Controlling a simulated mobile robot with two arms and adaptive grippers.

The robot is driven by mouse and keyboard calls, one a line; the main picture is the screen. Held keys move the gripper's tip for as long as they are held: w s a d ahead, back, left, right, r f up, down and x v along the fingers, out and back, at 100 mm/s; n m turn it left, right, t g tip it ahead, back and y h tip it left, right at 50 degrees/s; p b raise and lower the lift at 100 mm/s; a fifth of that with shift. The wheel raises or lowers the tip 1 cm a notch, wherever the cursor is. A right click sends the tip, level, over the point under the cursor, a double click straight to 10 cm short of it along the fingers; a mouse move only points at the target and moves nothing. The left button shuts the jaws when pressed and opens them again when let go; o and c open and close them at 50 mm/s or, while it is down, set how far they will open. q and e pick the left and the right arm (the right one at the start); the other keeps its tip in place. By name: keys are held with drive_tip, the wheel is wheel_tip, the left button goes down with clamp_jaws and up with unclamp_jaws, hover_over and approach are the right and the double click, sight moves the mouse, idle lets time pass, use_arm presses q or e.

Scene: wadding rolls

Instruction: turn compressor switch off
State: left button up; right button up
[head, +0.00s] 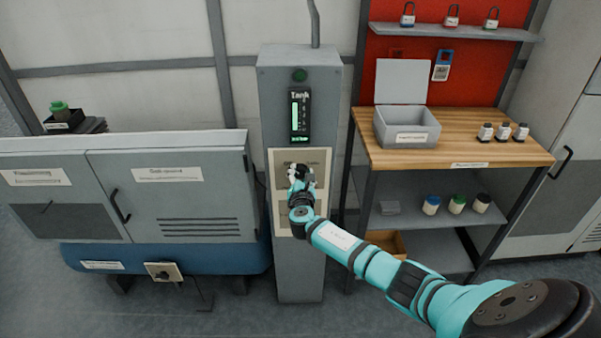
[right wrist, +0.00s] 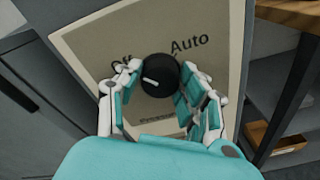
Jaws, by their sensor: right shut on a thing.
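The compressor switch is a round black knob (right wrist: 159,75) with a short white mark, on a beige plate (right wrist: 85,35). "Off" is printed to the knob's upper left and "Auto" to its upper right in the right wrist view. The white mark lies on the knob's left part, slanting slightly. My right gripper (right wrist: 160,82) is shut on the knob, one finger on each side. In the head view the right gripper (head: 301,180) is in front of the plate on the grey column (head: 300,270) and hides the knob. My left gripper is not in view.
A display marked "Tank" (head: 300,116) and a green lamp (head: 299,75) are above the plate. Left is a grey cabinet (head: 190,190) over a blue tank (head: 200,258). Right is a wooden-topped bench (head: 460,150) with a grey box (head: 405,128) and small bottles.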

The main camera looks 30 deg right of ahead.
drive_tip(key=shift+a+f, duration=0.1)
idle(0.5)
drive_tip(key=o, duration=1.1)
drive_tip(key=shift+o, duration=0.2)
drive_tip(key=shift+s, duration=0.1)
drive_tip(key=v, duration=1.1)
drive_tip(key=shift+s+a, duration=0.3)
